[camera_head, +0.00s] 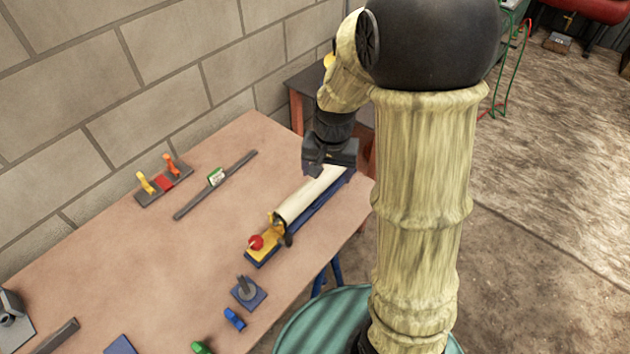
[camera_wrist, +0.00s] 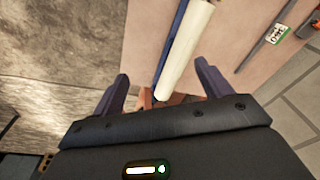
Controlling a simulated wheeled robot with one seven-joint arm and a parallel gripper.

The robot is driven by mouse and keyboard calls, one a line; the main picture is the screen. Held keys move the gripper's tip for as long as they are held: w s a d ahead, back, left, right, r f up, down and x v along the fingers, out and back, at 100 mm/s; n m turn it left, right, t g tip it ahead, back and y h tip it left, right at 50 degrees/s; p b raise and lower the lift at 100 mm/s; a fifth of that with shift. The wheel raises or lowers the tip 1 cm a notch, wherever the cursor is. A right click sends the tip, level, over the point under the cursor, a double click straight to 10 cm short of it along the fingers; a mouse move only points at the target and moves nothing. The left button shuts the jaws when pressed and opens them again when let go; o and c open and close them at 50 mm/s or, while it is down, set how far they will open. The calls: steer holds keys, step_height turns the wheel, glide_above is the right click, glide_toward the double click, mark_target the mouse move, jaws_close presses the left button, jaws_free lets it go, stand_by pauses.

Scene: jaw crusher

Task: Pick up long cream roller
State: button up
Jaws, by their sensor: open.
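The long cream roller (camera_head: 308,196) lies lengthwise along a narrow dark-blue base on the table, with a yellow end part and a red knob (camera_head: 256,242) at its near end. My gripper (camera_head: 328,165) is over the roller's far end. In the wrist view the roller (camera_wrist: 186,50) runs down between the two spread fingers of my gripper (camera_wrist: 163,85). The fingers are apart and nothing is held. I cannot tell the exact height of the fingers above the roller. The roller's far end is partly hidden by my gripper in the head view.
The brown table (camera_head: 190,240) meets a block wall at the left. A dark bar with a green-and-white label (camera_head: 216,177) and a rack with yellow, red and orange parts (camera_head: 164,182) lie left of the roller. Blue and green small parts lie in front. A green drum (camera_head: 310,325) stands below.

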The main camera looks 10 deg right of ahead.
mark_target(315, 183)
steer(key=w+f+m+g+p, duration=0.1)
steer(key=w+m+p, duration=0.2)
steer(key=w+m, duration=0.3)
steer(key=w, duration=0.5)
steer(key=shift+w+f+p, duration=0.2)
steer(key=shift+w+p, duration=0.1)
steer(key=shift+w, duration=0.05)
step_height(315, 183, down, 12)
steer(key=p, duration=0.2)
steer(key=shift+f+p, duration=0.1)
steer(key=shift+p, duration=0.2)
steer(key=shift+s+f+p, duration=0.2)
steer(key=shift+f+p, duration=0.9)
steer(key=shift+f, duration=1.5)
